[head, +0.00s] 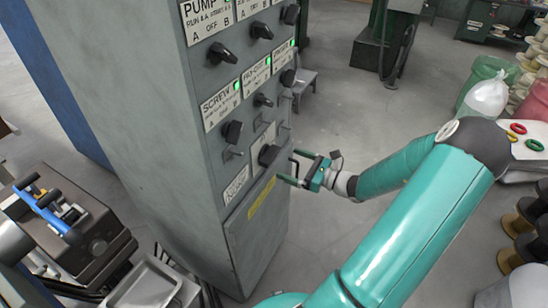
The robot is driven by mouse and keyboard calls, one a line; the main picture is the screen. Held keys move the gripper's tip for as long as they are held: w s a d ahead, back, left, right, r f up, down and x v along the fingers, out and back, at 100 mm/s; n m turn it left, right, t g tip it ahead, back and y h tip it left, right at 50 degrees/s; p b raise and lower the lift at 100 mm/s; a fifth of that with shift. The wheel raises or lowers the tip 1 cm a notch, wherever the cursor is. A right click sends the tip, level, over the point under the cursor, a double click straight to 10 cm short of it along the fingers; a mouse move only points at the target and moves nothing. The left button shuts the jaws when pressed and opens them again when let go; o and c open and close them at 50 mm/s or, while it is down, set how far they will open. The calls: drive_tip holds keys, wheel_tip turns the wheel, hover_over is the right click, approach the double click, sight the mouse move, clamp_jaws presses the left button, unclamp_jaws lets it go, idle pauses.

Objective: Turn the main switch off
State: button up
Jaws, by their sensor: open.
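A grey control cabinet (150,120) stands left of centre with rows of black rotary switches on its face. A larger black knob (268,154) sits low on the panel, on a pale plate; it may be the main switch, but I cannot read its label. My gripper (288,169) is open and empty, just right of this knob, with its fingers pointing left towards the panel. The fingers look apart from the knob, though I cannot tell the exact gap. The knob's setting is not clear from this angle.
Other switches, such as the SCREW knob (232,131) and the PUMP knob (221,56), sit close by with green lamps. A yellow label (262,197) is below. A dark machine with a blue handle (58,222) is at lower left. The floor (350,120) behind my arm is open.

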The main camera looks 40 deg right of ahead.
sight(275, 158)
drive_tip(key=x, duration=0.6)
drive_tip(key=shift+w+a, duration=0.1)
drive_tip(key=shift+w, duration=0.3)
drive_tip(key=c, duration=0.9)
